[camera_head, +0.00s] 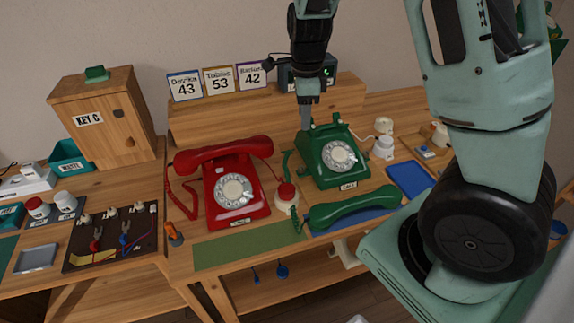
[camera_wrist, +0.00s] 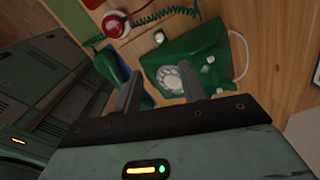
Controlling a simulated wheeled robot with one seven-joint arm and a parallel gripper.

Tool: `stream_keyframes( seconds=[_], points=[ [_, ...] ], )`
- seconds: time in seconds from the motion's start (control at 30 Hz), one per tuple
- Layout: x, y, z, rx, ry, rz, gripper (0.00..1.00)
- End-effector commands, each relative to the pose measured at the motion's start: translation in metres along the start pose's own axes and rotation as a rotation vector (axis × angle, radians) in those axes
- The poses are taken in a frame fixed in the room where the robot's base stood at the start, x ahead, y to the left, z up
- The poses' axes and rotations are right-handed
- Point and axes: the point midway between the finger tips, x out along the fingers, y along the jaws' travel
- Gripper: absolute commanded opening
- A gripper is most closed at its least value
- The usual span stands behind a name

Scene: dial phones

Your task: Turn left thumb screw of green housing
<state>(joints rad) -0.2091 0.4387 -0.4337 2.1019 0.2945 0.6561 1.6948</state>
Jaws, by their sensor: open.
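The green phone housing (camera_head: 325,171) sits upright on the bench, with a white dial and its handset off. Its left thumb screw cannot be made out in the head view. In the wrist view the housing (camera_wrist: 190,45) shows beyond the fingers, with a small pale knob (camera_wrist: 209,66) on its side; I cannot tell which screw this is. My gripper (camera_head: 307,121) points down at the housing's back left, close to its top edge; contact cannot be told. In the wrist view my gripper (camera_wrist: 162,88) has its two fingers apart with nothing between them.
The green handset (camera_head: 352,207) lies in front of the housing on a blue mat. A red phone (camera_head: 236,190) stands to the left, with a red-capped white jar (camera_head: 287,196) between them. Number cards (camera_head: 219,81) stand on the shelf behind. A blue tray (camera_head: 409,179) lies to the right.

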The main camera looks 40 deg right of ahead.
Motion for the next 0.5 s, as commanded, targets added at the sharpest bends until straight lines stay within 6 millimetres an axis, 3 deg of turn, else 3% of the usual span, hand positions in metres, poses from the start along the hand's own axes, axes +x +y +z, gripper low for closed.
stream_keyframes(
  seconds=[0.17,0.5],
  points=[
    [0.025,0.001,-0.001,0.0,0.003,0.005,0.41],
    [0.095,0.002,0.0,-0.001,0.001,0.006,0.41]
  ],
)
